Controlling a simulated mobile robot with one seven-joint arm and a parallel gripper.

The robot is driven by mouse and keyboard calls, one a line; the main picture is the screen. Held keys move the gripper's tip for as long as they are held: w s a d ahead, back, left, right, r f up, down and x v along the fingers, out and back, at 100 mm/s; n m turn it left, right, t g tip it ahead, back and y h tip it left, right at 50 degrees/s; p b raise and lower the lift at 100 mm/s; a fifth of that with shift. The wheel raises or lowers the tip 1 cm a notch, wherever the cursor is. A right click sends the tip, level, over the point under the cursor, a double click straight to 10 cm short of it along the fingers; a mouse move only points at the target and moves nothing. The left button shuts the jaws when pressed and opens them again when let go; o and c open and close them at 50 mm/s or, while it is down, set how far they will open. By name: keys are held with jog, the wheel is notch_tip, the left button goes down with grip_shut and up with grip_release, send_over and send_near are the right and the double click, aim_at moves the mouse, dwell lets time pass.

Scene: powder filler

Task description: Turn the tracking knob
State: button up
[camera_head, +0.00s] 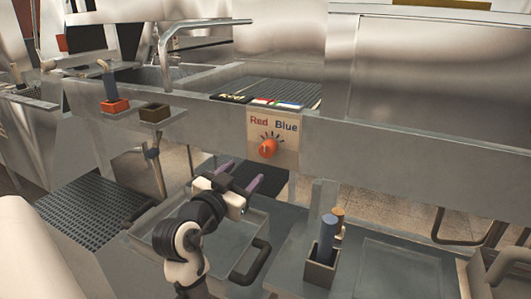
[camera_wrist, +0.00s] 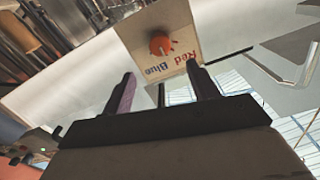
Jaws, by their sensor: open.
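The tracking knob (camera_head: 267,149) is orange and sits on a pale panel (camera_head: 288,154) marked "Red" and "Blue", on the front of the steel counter. In the wrist view the knob (camera_wrist: 160,45) shows beyond the fingers, near the top, with the panel (camera_wrist: 132,34) upside down. My gripper (camera_head: 243,178) is open and empty, below and slightly left of the knob, apart from it. Its two purple-grey fingers also show in the wrist view (camera_wrist: 162,88), spread to either side with the knob above the gap.
A blue-grey cylinder (camera_head: 327,238) stands in a small holder at the lower right. An orange holder (camera_head: 115,106) and a brown one (camera_head: 154,112) are fixed on the counter front at left. A tray (camera_head: 262,214) with handles lies under my gripper. The space before the panel looks clear.

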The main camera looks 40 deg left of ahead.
aim_at(265, 152)
jog(key=p+x, duration=0.2)
jog(key=x, duration=1.1)
jog(key=shift+w+p, duration=0.1)
jog(key=shift+p, duration=0.3)
jog(key=c, duration=1)
jog(key=shift+n, duration=0.3)
jog(key=shift+n+p, duration=0.7)
jog(key=shift+n, duration=0.5)
jog(key=shift+n+p, duration=0.6)
jog(key=shift+n, duration=0.8)
jog(key=shift+a, duration=0.1)
